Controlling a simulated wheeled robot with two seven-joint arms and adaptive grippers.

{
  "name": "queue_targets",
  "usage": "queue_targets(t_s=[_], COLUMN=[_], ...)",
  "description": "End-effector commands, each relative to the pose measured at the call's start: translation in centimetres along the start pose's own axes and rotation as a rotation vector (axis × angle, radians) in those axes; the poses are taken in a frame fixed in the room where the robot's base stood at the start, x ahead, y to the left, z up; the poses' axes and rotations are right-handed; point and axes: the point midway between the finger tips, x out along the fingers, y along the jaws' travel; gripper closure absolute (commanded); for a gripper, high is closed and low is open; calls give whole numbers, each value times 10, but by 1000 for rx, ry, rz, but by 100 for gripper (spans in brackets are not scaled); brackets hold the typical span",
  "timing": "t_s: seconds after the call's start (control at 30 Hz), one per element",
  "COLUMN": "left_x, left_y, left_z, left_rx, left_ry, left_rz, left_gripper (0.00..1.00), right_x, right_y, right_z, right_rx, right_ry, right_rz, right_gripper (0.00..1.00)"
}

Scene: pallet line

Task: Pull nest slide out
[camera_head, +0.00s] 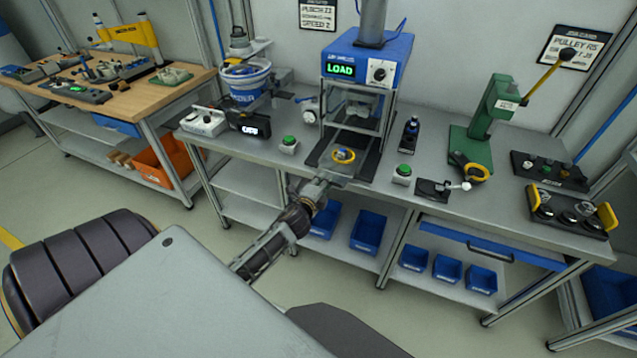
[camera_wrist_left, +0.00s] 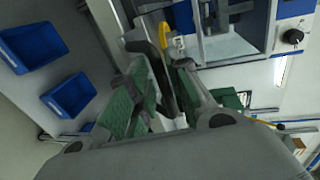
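The nest slide (camera_head: 328,163) lies at the foot of the blue press, at the bench's front edge. A nest with a yellow ring (camera_head: 343,156) sits on it, and the ring also shows in the left wrist view (camera_wrist_left: 165,35). My left gripper (camera_head: 322,184) is at the front of the slide, just below the ring. In the left wrist view its green-padded fingers (camera_wrist_left: 160,95) stand apart, with a dark bar, perhaps the slide's handle (camera_wrist_left: 155,65), between them. Whether the pads touch it is unclear. My right gripper is out of view.
The blue press (camera_head: 368,62) shows LOAD. Green buttons (camera_head: 289,142) (camera_head: 403,171) stand on either side of the slide. A small bottle (camera_head: 411,133) and a green lever press (camera_head: 492,118) stand to the right. Blue bins (camera_head: 368,228) sit below the bench.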

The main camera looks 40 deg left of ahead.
Motion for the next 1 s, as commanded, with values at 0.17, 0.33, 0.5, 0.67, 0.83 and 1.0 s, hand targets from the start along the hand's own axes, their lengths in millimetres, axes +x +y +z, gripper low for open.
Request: queue_targets(t_s=[0.17, 0.33, 0.5, 0.67, 0.83, 1.0], left_x=[-5, -16, -30, -43, -58, -72], left_y=[0, 1, 1, 1, 1, 1], left_z=[0, 0, 0, 0, 0, 0], left_rx=[0, -1, -1, 0, -1, -1], left_ry=[0, 0, 0, -1, -1, -1], left_rz=[0, 1, 1, 0, 1, 1], left_gripper=[81, 81, 81, 81, 81, 81], right_x=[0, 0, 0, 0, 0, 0], right_y=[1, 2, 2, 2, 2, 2], right_z=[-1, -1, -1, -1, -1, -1], right_rx=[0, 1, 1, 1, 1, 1], right_ry=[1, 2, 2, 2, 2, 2], right_rz=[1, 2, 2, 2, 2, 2], right_gripper=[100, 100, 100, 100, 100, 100])
